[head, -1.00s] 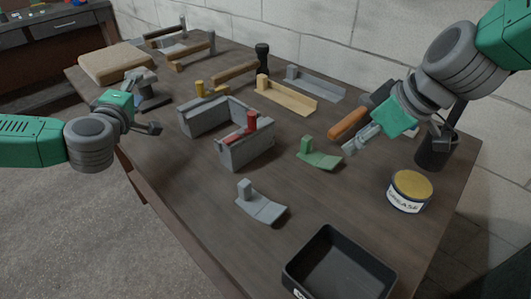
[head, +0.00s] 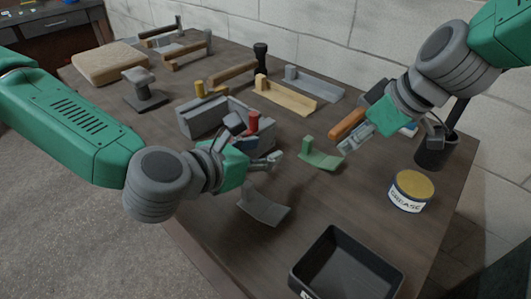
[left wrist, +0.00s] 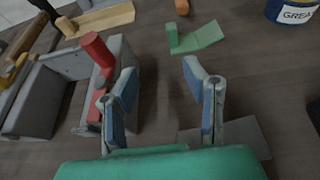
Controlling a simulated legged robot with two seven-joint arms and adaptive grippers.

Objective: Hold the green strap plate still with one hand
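The green strap plate (head: 322,160) lies on the bench right of centre, with a small upright block at its left end. It also shows in the left wrist view (left wrist: 203,37), beyond my fingertips. My left gripper (head: 250,150) is open and empty above the bench, left of the green plate and apart from it; its spread fingers show in the left wrist view (left wrist: 160,70). My right gripper (head: 350,143) is just right of and above the green plate's right end. I cannot tell its finger opening or whether it touches the plate.
A grey frame (head: 187,120) with a red post (head: 253,122) stands beside my left gripper. A grey plate (head: 266,211) lies below it. A black tray (head: 300,266), a grease tin (head: 410,192) and a dark cup (head: 432,152) stand to the right. The bench between plate and tray is clear.

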